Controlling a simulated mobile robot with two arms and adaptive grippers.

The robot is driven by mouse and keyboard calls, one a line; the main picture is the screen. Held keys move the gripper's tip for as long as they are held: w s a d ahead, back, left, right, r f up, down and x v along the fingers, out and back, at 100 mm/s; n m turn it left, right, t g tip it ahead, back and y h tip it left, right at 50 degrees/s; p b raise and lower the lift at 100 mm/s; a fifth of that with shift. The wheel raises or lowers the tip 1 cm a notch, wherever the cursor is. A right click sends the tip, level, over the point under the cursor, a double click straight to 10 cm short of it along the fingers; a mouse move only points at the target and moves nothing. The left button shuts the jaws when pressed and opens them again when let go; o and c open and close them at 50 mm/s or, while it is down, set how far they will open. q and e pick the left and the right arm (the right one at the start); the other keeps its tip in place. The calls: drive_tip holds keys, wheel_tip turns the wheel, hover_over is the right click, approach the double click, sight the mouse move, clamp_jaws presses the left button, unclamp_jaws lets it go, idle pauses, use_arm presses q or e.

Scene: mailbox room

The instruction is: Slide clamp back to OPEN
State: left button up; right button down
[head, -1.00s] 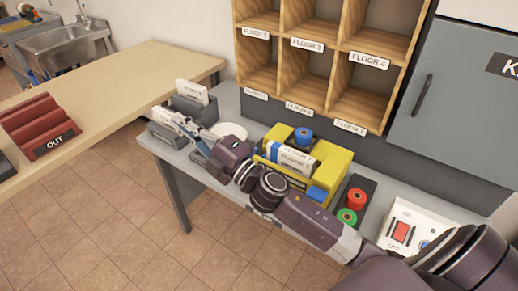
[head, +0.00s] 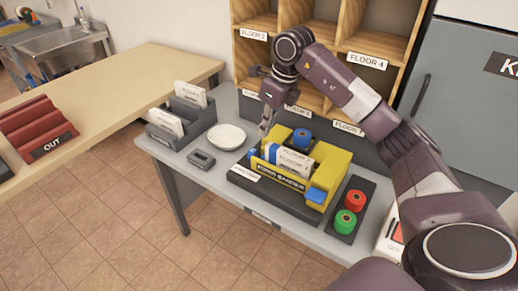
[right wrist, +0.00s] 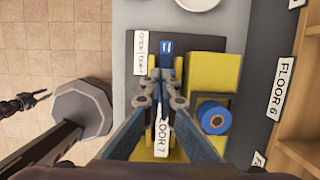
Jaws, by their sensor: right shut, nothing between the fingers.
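A yellow fixture (head: 332,172) on a dark base holds a white packet (head: 285,158) with a FLOOR 7 label. A small blue slider (head: 252,153) is at the fixture's left end, and it also shows in the right wrist view (right wrist: 166,47) beside a small white printed label (right wrist: 140,52). I take this slider to be the clamp. My right gripper (head: 266,128) points down above that end, shut and empty. In the right wrist view its fingertips (right wrist: 166,73) appear close to the slider; contact cannot be told. A dark gripper, apparently my left (right wrist: 28,102), shows at the left edge, its jaws unclear.
Red (head: 355,200) and green (head: 346,221) buttons stand to the right. A white dish (head: 227,137) and grey envelope rack (head: 200,118) stand left. Wooden pigeonholes (head: 300,98) rise behind.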

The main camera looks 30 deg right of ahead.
sight(252, 152)
drive_tip(key=shift+s+d+f, duration=0.1)
drive_tip(key=shift+d+f, duration=0.1)
drive_tip(key=shift+d, duration=0.1)
drive_tip(key=p+x, duration=0.1)
drive_tip(key=x, duration=0.8)
drive_tip(key=shift+f, duration=0.3)
drive_tip(key=shift+a, duration=0.1)
drive_tip(key=shift+w+a, duration=0.2)
drive_tip(key=shift+w, duration=0.4)
drive_tip(key=shift+w+a, duration=0.25)
drive_tip(key=shift+w, duration=0.3)
drive_tip(key=p+v, duration=0.6)
drive_tip(key=v, duration=0.4)
drive_tip(key=shift+a, duration=0.1)
